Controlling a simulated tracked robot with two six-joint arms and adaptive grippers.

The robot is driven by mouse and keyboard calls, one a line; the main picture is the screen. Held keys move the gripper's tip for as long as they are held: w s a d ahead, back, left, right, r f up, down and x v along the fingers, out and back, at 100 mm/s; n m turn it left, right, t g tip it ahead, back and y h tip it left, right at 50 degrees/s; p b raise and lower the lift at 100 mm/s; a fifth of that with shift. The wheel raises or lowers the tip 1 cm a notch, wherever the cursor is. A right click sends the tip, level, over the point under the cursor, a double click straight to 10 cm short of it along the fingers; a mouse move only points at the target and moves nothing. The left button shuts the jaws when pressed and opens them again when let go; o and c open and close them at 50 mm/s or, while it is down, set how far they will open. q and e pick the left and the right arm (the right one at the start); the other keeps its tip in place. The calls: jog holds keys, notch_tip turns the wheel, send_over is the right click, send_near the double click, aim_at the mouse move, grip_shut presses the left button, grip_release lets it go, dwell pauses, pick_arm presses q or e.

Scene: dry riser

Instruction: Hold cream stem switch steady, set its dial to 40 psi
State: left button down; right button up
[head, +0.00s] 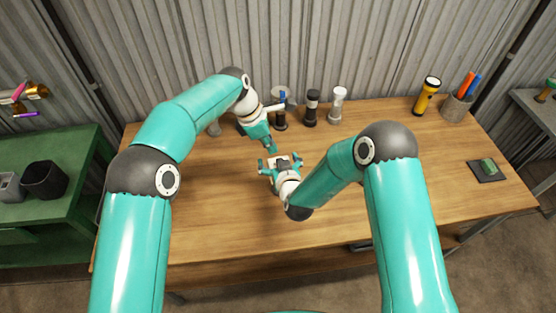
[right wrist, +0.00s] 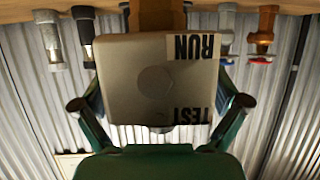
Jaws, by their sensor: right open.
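In the right wrist view, which is upside down, a pale box (right wrist: 150,82) with RUN and TEST labels and a faint round mark fills the middle. A brown block (right wrist: 157,15) shows beyond it at the top edge. My right gripper (head: 280,160) is open over the middle of the bench; its fingers show on both sides of the box, with no clear grip on it. My left gripper (head: 271,146) points down just beyond the right one, and its fingertips are too small to read. I cannot tell which object is the cream stem switch; no dial reading is legible.
A black-topped fitting (head: 312,106) and a white-topped fitting (head: 338,103) stand at the back of the wooden bench (head: 220,220). A yellow flashlight (head: 426,96), a pen cup (head: 456,108) and a dark pad (head: 486,172) are at right. The bench front is largely clear.

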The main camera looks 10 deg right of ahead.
jog(key=shift+s, duration=0.15)
jog(key=c, duration=1.5)
jog(key=shift+f, duration=0.1)
